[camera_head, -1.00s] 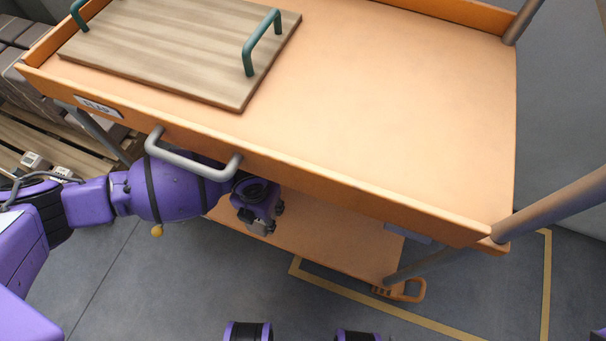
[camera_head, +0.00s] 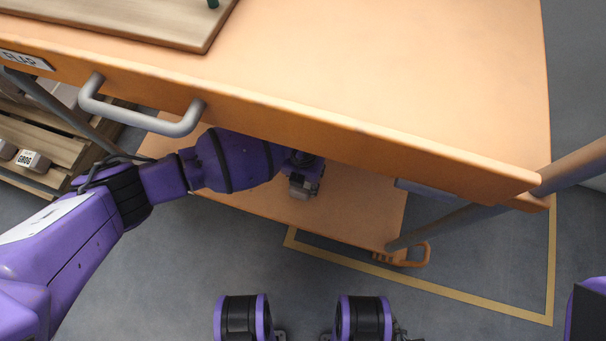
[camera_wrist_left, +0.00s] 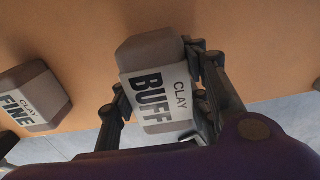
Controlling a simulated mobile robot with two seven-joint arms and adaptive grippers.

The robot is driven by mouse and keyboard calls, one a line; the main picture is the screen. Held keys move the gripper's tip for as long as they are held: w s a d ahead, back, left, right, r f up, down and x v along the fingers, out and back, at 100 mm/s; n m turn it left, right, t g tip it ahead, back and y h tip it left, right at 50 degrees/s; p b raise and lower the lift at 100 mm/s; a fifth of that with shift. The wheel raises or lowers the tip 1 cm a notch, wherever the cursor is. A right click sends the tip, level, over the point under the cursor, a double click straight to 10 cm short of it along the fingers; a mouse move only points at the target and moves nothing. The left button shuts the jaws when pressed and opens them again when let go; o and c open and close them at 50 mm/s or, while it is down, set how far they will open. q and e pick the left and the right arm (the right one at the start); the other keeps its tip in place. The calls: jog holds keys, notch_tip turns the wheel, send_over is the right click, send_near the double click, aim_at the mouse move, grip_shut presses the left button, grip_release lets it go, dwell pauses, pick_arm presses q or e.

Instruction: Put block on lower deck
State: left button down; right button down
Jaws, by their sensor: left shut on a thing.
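My left gripper (camera_head: 303,184) reaches under the trolley's upper deck (camera_head: 390,80), over the orange lower deck (camera_head: 365,205). In the left wrist view the gripper (camera_wrist_left: 155,85) is shut on a grey-brown block (camera_wrist_left: 150,50) with a white label reading CLAY BUFF, one finger on each side. The held block shows small in the head view (camera_head: 302,190). I cannot tell whether it touches the lower deck. A similar block labelled CLAY FINE (camera_wrist_left: 35,97) lies to its left in the wrist view, over the deck's edge area. My right gripper is out of view.
The upper deck's front rim and grey handle (camera_head: 140,115) hang over my left arm. A trolley post (camera_head: 450,225) and orange caster pedal (camera_head: 405,257) stand to the right. A wooden board (camera_head: 120,20) lies on the upper deck. A pallet with blocks (camera_head: 35,160) is at left.

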pick_arm(q)
notch_tip(320, 180, down, 3)
jog(key=shift+r+b, duration=0.1)
jog(key=shift+b, duration=0.3)
jog(key=c, duration=1.4)
grip_release()
jog(key=shift+a+f, duration=0.1)
jog(key=shift+f, duration=0.1)
jog(key=shift+c, duration=0.2)
jog(key=o, duration=0.4)
jog(key=shift+o, duration=0.2)
notch_tip(320, 180, up, 12)
jog(key=p, duration=0.5)
jog(key=shift+r, duration=0.2)
